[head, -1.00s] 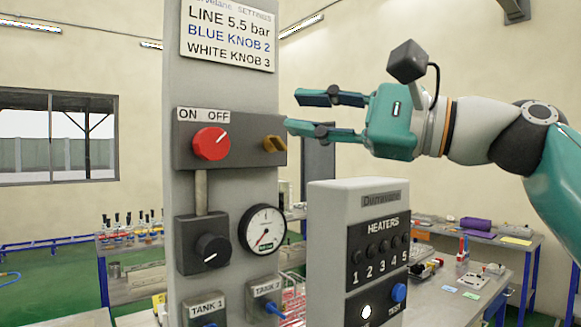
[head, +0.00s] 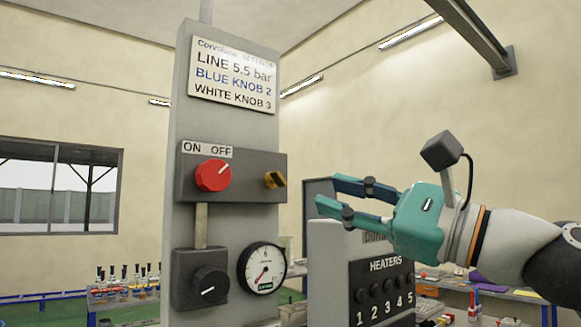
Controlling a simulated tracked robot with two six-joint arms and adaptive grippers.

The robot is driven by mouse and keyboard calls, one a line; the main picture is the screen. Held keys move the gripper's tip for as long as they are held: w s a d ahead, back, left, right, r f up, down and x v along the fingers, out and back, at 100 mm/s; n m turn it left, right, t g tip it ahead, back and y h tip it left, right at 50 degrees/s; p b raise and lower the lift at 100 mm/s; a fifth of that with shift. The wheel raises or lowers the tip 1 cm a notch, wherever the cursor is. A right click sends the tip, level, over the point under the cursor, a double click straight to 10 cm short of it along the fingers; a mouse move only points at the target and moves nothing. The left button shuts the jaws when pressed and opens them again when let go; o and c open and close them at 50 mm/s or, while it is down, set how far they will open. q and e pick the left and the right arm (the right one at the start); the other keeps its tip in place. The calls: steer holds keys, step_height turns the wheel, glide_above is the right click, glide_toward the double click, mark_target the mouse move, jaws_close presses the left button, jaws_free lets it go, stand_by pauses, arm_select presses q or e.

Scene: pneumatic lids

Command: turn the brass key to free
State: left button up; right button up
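The brass key (head: 275,180) sits at the right end of a dark switch box on a grey upright panel (head: 235,125). It looks small, with a dark part beside the brass; its exact angle is hard to read. My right gripper (head: 327,193) is open and empty, to the right of the key. Its two teal fingers point left toward the panel, with a visible gap between fingertips and key. My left gripper is not in view.
A red knob (head: 212,176) under an ON/OFF label shares the box, its mark toward OFF. Below are a black knob (head: 210,283) and a pressure gauge (head: 262,269). A grey HEATERS box (head: 330,265) stands below my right gripper. Free air lies above it.

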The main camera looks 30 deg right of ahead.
mark_target(283, 180)
steer(key=p+x, duration=0.2)
steer(key=x, duration=0.6)
steer(key=shift+w+a, duration=0.15)
steer(key=shift+w, duration=0.2)
jaws_close()
